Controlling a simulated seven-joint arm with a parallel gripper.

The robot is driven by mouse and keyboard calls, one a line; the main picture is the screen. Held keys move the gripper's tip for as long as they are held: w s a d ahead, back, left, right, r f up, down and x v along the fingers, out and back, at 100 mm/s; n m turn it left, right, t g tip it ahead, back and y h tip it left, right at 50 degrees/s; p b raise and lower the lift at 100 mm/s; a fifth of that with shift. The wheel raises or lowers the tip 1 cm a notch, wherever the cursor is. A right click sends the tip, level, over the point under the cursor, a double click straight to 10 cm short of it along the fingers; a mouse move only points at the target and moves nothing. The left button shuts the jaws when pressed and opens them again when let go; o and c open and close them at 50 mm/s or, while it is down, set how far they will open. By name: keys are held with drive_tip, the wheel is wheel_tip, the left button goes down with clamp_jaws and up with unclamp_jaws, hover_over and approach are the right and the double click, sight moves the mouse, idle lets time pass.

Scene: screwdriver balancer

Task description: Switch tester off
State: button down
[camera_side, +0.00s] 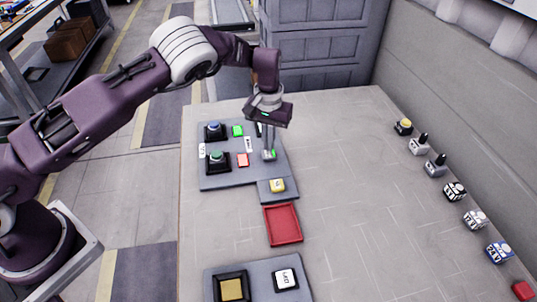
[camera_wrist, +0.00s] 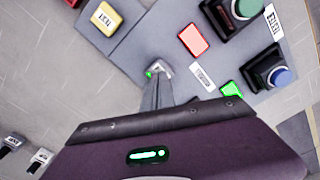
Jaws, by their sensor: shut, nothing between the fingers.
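A grey control panel (camera_side: 225,181) carries a blue round button (camera_side: 213,128) and a green round button (camera_side: 217,156), each on a black base. Beside them are a bright green square (camera_side: 237,131) and a red square (camera_side: 243,160); the wrist view also shows the green square (camera_wrist: 231,89) and red square (camera_wrist: 194,39). My gripper (camera_side: 268,155) is shut and empty, pointing down at the panel's right part. In the wrist view its fingertips (camera_wrist: 158,70) have a small green spot at their edge. Whether they touch the panel, and what lies under them, I cannot tell.
A yellow block labelled TEST (camera_wrist: 106,18) sits on the small plate adjoining the panel. A red tray (camera_side: 282,224) lies nearer the front. A second panel (camera_side: 258,271) holds a yellow square and a white block. Several small parts line the table's right side; the middle is clear.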

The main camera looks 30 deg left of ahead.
drive_tip(key=shift+f, duration=0.95)
idle(0.6)
drive_tip(key=shift+r, duration=3.5)
wheel_tip(320, 180, up, 6)
